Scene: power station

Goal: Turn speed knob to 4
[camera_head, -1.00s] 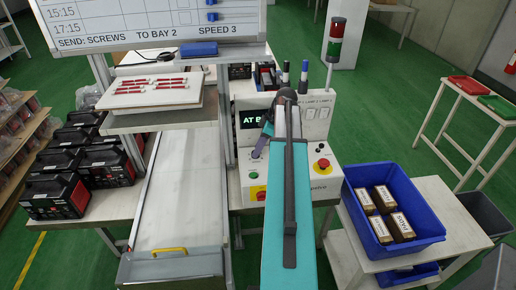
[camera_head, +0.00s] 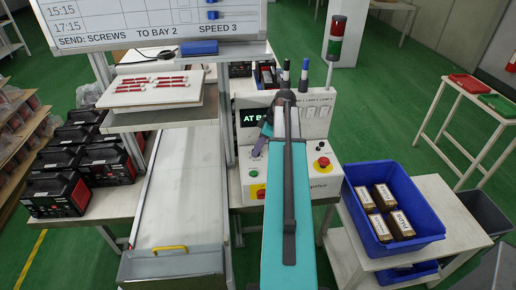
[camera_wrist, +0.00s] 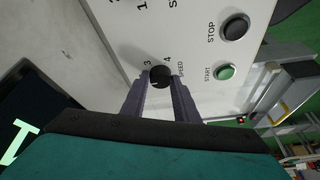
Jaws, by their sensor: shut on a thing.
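My gripper (camera_wrist: 160,82) is shut on the knob, one grey-purple finger on each side. In the head view my arm covers the knob and much of the panel (camera_head: 250,172). The whiteboard (camera_head: 150,22) reads SPEED 3.
A green START button (camera_wrist: 225,72) and a dark STOP button (camera_wrist: 235,27) sit beside the knob. A red emergency button (camera_head: 323,162) is on the panel's right. A blue bin (camera_head: 425,225) with several boxes stands at right. The conveyor (camera_head: 180,200) is bare.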

